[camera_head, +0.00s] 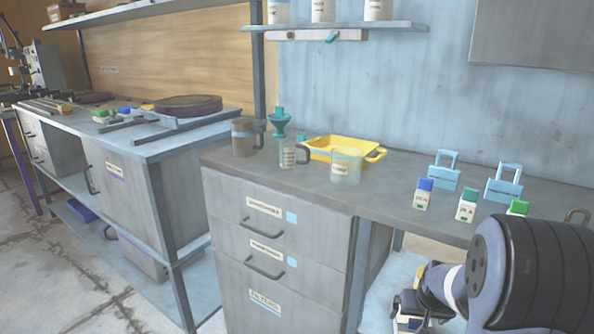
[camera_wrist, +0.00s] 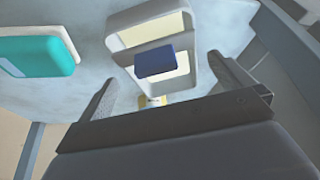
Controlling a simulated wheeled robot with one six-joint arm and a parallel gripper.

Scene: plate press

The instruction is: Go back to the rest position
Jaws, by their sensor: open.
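My gripper (camera_wrist: 160,72) is in the wrist view with its two dark fingers spread apart. Nothing is clamped between them. Beyond the fingers is a pale frame-like object (camera_wrist: 115,22) with a dark blue block (camera_wrist: 155,62) in front of its middle. I cannot tell whether the fingers touch either one. In the head view my arm fills the lower right corner and its far end hangs low in front of the bench; the fingers are not clear there.
A grey bench (camera_head: 395,205) carries a yellow tray (camera_head: 371,158), jugs, a teal funnel-like piece (camera_head: 280,122), light blue stands (camera_head: 444,178) and small cartons (camera_head: 423,193). A second bench stands left. A teal-faced object (camera_wrist: 40,55) lies left in the wrist view. The floor at left is clear.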

